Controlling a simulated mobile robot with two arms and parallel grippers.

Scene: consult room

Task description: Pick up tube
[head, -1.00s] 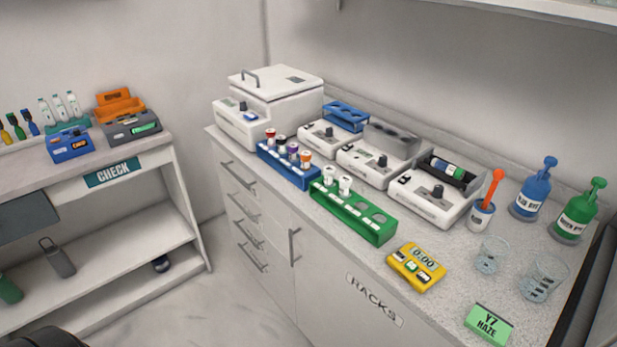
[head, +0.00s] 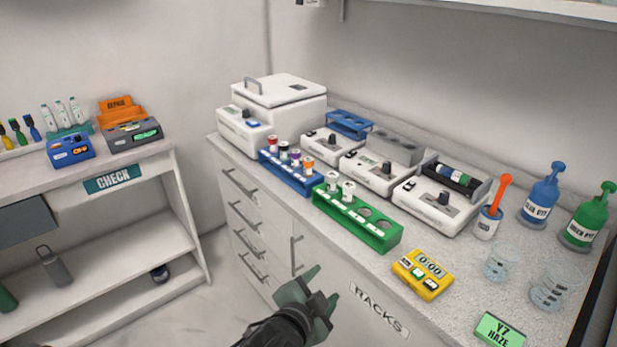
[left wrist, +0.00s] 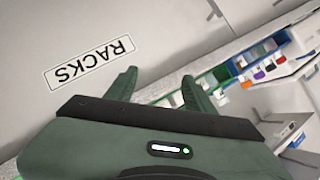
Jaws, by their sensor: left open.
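A blue rack (head: 290,173) on the counter holds several capped tubes, among them a red-capped tube (head: 272,145) and an orange-capped tube (head: 307,167). A green rack (head: 365,226) in front of it holds two white-capped tubes (head: 348,191) at its far end; its near holes look empty. More tubes lie in a roller device (head: 458,178). My left gripper (head: 318,290) is open and empty, in front of the cabinet and below the counter edge. Its fingers (left wrist: 158,92) show in the left wrist view, with the green rack (left wrist: 213,85) beyond. My right gripper is not in view.
A yellow timer (head: 422,274), beakers (head: 548,288), a green card (head: 499,331) and pump bottles (head: 540,201) stand on the counter's right part. White devices (head: 378,175) line the back. The cabinet front (head: 345,300) is close to the gripper. A CHECK table (head: 112,179) stands left.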

